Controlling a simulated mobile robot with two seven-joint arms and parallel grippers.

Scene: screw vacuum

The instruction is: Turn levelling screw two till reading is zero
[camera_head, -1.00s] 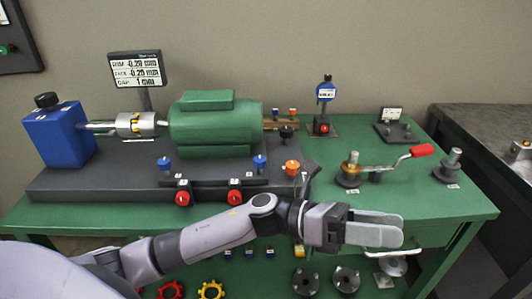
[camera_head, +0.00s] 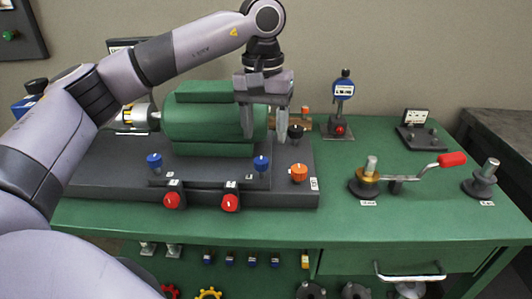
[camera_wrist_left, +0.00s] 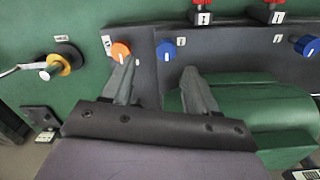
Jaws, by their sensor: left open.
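Several knobs sit on the dark base plate (camera_head: 110,170): a left blue knob (camera_head: 154,160), a right blue knob (camera_head: 261,163), an orange knob (camera_head: 299,172) and a black knob (camera_head: 296,132). Their labels are too small to read, so I cannot tell which is screw two. My left gripper (camera_head: 265,138) is open and empty, fingers down, in front of the green motor's right end. In the left wrist view, its fingers (camera_wrist_left: 156,66) flank the line to the blue knob (camera_wrist_left: 166,50), with the orange knob (camera_wrist_left: 120,50) by one tip. The readout display (camera_head: 120,45) is mostly hidden behind my arm.
The green motor (camera_head: 195,110) stands on the plate. Two red knobs (camera_head: 172,200) are at its front edge. A dial gauge (camera_head: 343,90) stands behind. A red-handled crank (camera_head: 452,160) and a post (camera_head: 486,172) stand to the right. The green tabletop (camera_head: 330,225) is clear in front.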

